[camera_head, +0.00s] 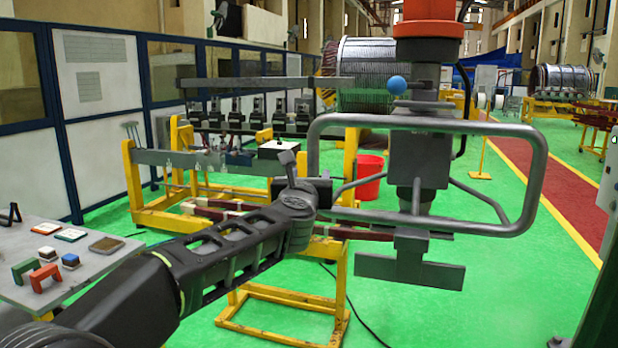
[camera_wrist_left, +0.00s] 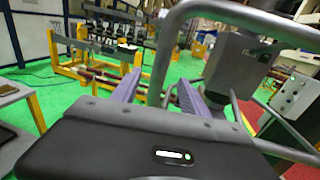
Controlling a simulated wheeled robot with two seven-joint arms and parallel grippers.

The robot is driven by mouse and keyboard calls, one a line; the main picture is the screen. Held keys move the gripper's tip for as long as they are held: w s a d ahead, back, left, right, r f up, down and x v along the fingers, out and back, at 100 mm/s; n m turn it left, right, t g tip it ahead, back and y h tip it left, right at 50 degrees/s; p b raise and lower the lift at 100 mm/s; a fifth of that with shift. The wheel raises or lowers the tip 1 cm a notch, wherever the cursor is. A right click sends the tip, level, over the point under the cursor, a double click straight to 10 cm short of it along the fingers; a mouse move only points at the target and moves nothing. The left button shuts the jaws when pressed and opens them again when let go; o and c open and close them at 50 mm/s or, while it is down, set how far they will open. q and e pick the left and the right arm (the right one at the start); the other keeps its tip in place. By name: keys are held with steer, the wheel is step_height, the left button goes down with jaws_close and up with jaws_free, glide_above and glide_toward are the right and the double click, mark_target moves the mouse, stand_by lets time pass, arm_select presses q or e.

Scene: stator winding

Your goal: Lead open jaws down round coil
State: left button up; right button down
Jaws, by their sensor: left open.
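The coil shows in the head view as long dark-red bars (camera_head: 350,232) lying across a yellow stand, partly hidden behind my left arm and a grey tool. In the left wrist view dark-red bars (camera_wrist_left: 103,78) lie beyond the fingers. My left gripper (camera_head: 318,190) is above the bars in the head view, its fingertips hard to make out. I cannot tell whether the bars lie between the jaws. My right gripper is not in view.
A grey tubular frame (camera_head: 537,180) hangs from an orange-topped column close to my left gripper. A yellow stand (camera_head: 285,298) is below. A side table (camera_head: 30,235) with small blocks is at left. A red bucket (camera_head: 370,172) stands behind.

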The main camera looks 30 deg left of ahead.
mark_target(313, 169)
arm_select(q)
steer(key=p+x, duration=0.2)
steer(key=x, duration=0.4)
steer(key=shift+w+a+p, duration=0.1)
steer(key=shift+w+p, duration=0.2)
steer(key=shift+w, duration=0.05)
steer(key=shift+w+a, duration=0.2)
steer(key=shift+w, duration=0.15)
jaws_close()
stand_by(0.8)
stand_by(0.5)
stand_by(1.4)
